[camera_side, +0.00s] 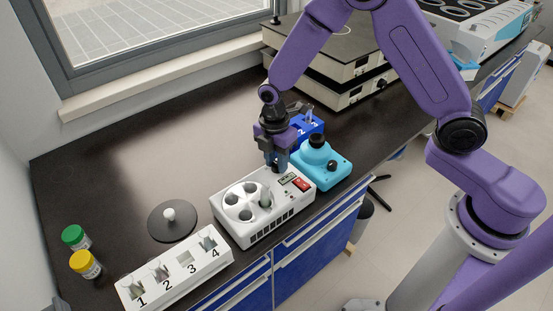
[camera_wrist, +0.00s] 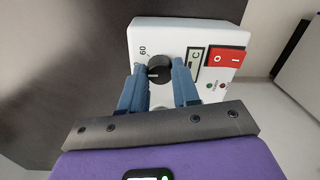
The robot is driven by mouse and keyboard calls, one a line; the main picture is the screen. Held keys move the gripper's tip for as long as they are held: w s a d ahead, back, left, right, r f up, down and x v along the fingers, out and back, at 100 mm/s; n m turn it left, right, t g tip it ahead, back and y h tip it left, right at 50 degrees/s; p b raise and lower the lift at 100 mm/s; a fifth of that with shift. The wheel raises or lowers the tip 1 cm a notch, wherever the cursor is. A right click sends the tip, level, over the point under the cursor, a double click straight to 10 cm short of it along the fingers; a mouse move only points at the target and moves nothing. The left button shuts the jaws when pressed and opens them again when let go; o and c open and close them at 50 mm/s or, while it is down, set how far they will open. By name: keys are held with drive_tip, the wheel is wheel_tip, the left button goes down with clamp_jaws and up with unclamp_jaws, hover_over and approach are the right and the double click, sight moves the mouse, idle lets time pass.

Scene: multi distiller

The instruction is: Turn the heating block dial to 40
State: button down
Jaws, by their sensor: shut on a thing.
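The heating block (camera_side: 247,234) is a white box with several round wells on top and a control panel at its far right end. In the wrist view its white panel (camera_wrist: 190,30) shows a small display (camera_wrist: 196,57) and a red switch (camera_wrist: 225,58). The black dial (camera_wrist: 159,68) sits between the fingers of my gripper (camera_wrist: 160,70), which are shut on it. A pale mark shows on the dial. The label 60 is readable beside it; a 40 label is not readable. In the side view my gripper (camera_side: 276,165) reaches down onto the panel and hides the dial.
A turquoise device (camera_side: 325,168) stands close right of the block, with a blue numbered rack (camera_side: 306,130) behind. A white numbered rack (camera_side: 176,275), a black disc with a knob (camera_side: 172,224) and green-capped (camera_side: 74,237) and yellow-capped (camera_side: 85,264) bottles lie left. The bench's back left is clear.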

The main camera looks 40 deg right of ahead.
sight(274, 162)
idle(0.5)
drive_tip(key=c, duration=0.8)
unclamp_jaws()
drive_tip(key=r, duration=1.7)
drive_tip(key=shift+w+a+r, duration=0.1)
drive_tip(key=shift+w+r, duration=0.15)
drive_tip(key=shift+w, duration=0.15)
drive_tip(key=s+d+m, duration=0.2)
drive_tip(key=s+d, duration=0.1)
drive_tip(key=s, duration=0.6)
drive_tip(key=s+d+m, duration=0.3)
drive_tip(key=s+d, duration=0.1)
drive_tip(key=s, duration=0.6)
drive_tip(key=s+d+m, duration=0.3)
drive_tip(key=s, duration=0.6)
drive_tip(key=shift+s+d+f+t+y, duration=0.3)
drive_tip(key=shift+d+f+t, duration=0.05)
drive_tip(key=shift+d+t, duration=0.05)
